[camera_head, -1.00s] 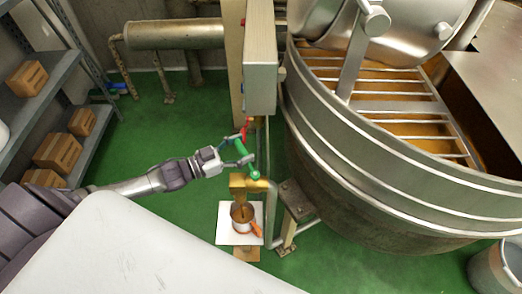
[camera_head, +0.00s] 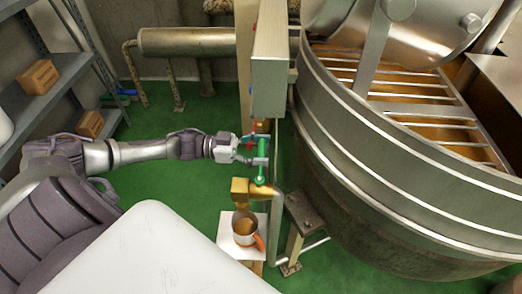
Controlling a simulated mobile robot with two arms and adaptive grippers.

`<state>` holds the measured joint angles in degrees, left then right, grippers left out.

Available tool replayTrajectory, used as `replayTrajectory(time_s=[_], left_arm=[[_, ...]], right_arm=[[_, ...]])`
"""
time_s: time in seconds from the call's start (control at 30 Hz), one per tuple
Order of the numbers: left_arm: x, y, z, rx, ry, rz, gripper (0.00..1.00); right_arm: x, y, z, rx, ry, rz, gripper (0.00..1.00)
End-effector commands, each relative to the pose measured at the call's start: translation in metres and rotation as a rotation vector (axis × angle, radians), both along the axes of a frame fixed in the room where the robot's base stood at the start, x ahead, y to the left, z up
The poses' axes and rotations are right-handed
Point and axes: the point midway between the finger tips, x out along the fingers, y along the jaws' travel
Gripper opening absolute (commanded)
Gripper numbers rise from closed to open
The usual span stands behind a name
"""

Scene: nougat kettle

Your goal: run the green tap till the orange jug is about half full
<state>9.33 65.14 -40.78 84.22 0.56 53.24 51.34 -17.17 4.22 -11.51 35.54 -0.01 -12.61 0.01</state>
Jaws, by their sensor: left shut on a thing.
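The green tap (camera_head: 262,170) has a green lever that lies nearly straight up and down in the picture, above a brass spout (camera_head: 250,190). My left gripper (camera_head: 257,152) comes in from the left and is shut on the lever. I see no clear stream between spout and jug. My right gripper is not in view.
The jug stands on a white plate (camera_head: 227,248). The big steel kettle (camera_head: 345,170) fills the right side. A grey box (camera_head: 270,75) hangs above the tap, with a red handle (camera_head: 252,130) near it. Shelves with cardboard boxes (camera_head: 38,76) stand at left.

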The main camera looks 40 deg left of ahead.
Motion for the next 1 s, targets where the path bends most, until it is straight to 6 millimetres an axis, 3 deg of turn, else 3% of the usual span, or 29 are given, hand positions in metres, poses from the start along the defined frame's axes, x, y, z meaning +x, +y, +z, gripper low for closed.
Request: replayTrajectory(time_s=[0.27,0.3,0.43,0.8,1.0], left_arm=[[0.000,-0.001,0.000,0.002,-0.003,-0.002,0.09],[0.000,-0.001,0.000,0.002,-0.003,-0.002,0.73],[0.000,-0.001,0.000,0.001,-0.002,-0.002,0.94],[-0.001,0.001,0.000,0.001,-0.001,-0.001,0.97],[-0.014,0.022,-0.002,0.006,0.002,0.001,0.97]], right_arm=[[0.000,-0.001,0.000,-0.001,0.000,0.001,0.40],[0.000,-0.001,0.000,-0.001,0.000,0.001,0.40],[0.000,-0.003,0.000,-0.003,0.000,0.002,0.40],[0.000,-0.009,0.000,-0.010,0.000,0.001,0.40],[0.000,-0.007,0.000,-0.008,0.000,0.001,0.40]])
